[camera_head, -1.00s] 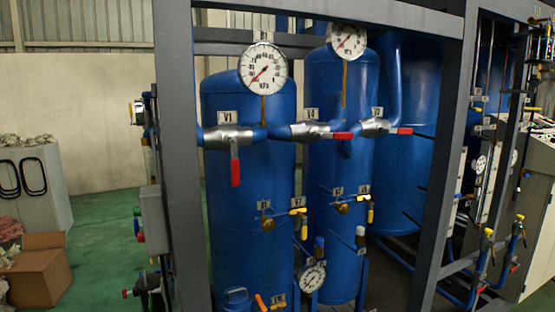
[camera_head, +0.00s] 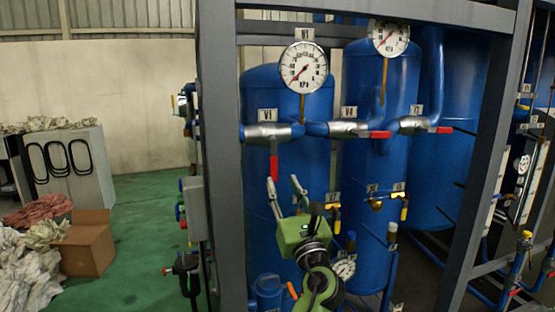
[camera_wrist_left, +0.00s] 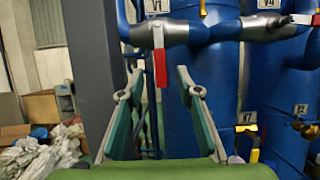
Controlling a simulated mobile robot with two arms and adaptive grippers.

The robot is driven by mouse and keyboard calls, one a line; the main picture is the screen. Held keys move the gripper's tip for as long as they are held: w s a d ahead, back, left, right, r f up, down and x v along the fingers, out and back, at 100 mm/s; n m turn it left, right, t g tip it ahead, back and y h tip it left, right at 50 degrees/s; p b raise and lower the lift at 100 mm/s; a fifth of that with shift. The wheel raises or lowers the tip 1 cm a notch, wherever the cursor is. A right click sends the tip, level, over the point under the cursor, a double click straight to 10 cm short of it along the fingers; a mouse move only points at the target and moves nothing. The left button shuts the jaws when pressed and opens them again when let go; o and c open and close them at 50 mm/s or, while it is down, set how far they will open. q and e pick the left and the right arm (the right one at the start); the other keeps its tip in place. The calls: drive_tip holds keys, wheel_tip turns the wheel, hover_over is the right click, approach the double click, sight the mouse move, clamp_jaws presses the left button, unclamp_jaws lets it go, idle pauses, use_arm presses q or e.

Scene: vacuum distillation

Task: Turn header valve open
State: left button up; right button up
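The V1 valve (camera_head: 267,131) is on the horizontal header pipe of the blue tank rig, under the V1 label. Its red handle (camera_head: 274,166) hangs straight down, across the pipe. My left gripper (camera_head: 284,186), with a green body, is just below this handle, fingers pointing up. In the left wrist view, the open fingers (camera_wrist_left: 158,82) stand on either side of the red handle's (camera_wrist_left: 158,72) lower part in the picture. I cannot tell whether the handle is between them in depth. Nothing is held. My right gripper is not in view.
V4 (camera_head: 349,129) and V7 (camera_head: 409,124) have red handles lying along the pipe. A pressure gauge (camera_head: 304,68) sits above V1. A grey frame post (camera_head: 219,160) stands left of V1. A cardboard box (camera_head: 88,248) and crumpled sheets are on the floor at left.

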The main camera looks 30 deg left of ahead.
sight(274, 164)
use_arm(q)
drive_tip(key=p+x, duration=0.2)
drive_tip(key=x, duration=0.7)
drive_tip(key=shift+w+a, duration=0.15)
drive_tip(key=shift+w, duration=0.05)
clamp_jaws()
